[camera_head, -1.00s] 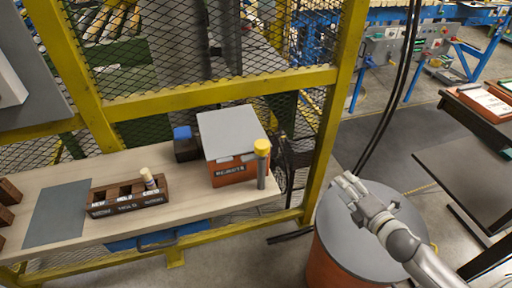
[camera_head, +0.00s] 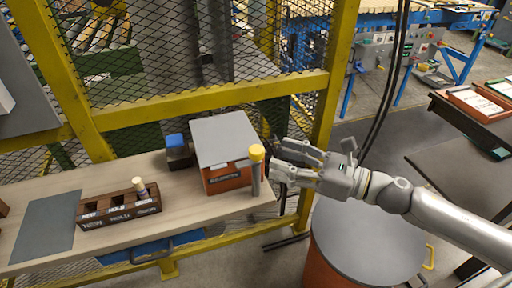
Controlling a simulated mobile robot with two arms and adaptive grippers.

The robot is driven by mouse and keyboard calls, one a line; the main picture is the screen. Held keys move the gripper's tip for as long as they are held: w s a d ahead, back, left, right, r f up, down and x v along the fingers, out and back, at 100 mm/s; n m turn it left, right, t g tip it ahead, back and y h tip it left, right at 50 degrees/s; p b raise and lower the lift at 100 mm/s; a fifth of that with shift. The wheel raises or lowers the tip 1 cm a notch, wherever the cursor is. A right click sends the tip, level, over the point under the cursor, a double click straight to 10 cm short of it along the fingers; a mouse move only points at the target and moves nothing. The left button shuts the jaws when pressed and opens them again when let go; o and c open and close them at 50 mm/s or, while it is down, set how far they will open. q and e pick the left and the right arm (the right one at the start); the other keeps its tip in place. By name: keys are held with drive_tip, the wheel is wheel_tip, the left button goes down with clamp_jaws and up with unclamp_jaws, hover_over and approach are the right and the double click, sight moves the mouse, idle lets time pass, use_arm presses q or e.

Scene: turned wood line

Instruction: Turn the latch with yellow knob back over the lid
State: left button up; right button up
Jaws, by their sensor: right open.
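The yellow knob (camera_head: 257,152) tops a grey upright post (camera_head: 256,180) at the front right corner of the orange rejects box (camera_head: 228,180). The box's grey lid (camera_head: 222,138) lies flat on top and looks closed. No latch arm shows clearly over the lid. My right gripper (camera_head: 274,160) is open, its fingers pointing left, just right of the knob. Whether a fingertip touches the knob or post I cannot tell. My left gripper is out of view.
A dark wooden rack (camera_head: 119,205) with labelled compartments and one peg stands on the bench, beside a grey mat (camera_head: 45,228). A yellow mesh fence frame (camera_head: 210,100) stands behind the bench. A grey-topped drum (camera_head: 368,240) stands below my right arm.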

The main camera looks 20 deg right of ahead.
sight(263, 152)
drive_tip(key=shift+p+x, duration=1.7)
drive_tip(key=shift+x, duration=2.05)
drive_tip(key=c, duration=1)
